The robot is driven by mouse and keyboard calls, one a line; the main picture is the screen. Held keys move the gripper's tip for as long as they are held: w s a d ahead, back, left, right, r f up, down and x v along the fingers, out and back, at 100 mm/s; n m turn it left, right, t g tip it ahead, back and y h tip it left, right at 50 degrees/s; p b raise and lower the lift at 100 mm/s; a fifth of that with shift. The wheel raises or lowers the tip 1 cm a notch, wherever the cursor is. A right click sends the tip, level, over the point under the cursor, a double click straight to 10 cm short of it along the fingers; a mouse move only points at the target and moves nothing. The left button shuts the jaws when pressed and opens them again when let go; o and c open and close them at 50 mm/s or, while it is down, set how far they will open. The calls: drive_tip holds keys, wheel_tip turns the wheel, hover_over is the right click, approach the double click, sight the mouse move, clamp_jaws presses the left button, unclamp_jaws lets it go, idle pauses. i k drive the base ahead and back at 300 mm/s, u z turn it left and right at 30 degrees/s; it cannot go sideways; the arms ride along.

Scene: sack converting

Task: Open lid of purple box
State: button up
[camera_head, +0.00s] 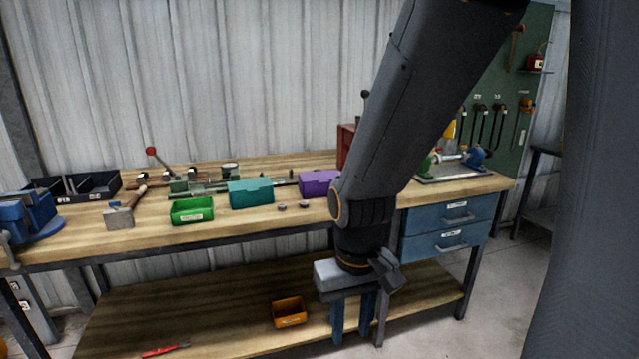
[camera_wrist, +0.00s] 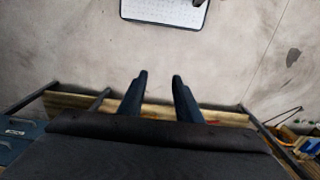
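The purple box (camera_head: 319,183) stands on the workbench top, left of my arm, and its lid looks closed. My arm hides part of its right side. My gripper (camera_head: 354,338) hangs in front of the bench, lower than the bench top and apart from the box. Its two fingers also show in the wrist view (camera_wrist: 158,82), spread apart with nothing between them. The purple box is not in the wrist view.
A teal box (camera_head: 250,193) and a green bin (camera_head: 192,210) stand left of the purple box. Small round parts (camera_head: 282,206) lie in front. Blue drawers (camera_head: 450,229) hang under the bench's right end. An orange bin (camera_head: 289,313) sits on the lower shelf.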

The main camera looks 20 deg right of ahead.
sight(321, 177)
drive_tip(key=u, duration=0.4)
drive_tip(key=k, duration=0.45)
drive_tip(key=u, duration=0.5)
drive_tip(key=i, duration=0.95)
drive_tip(key=z, duration=1.1)
drive_tip(key=i, duration=0.3)
drive_tip(key=z, duration=0.4)
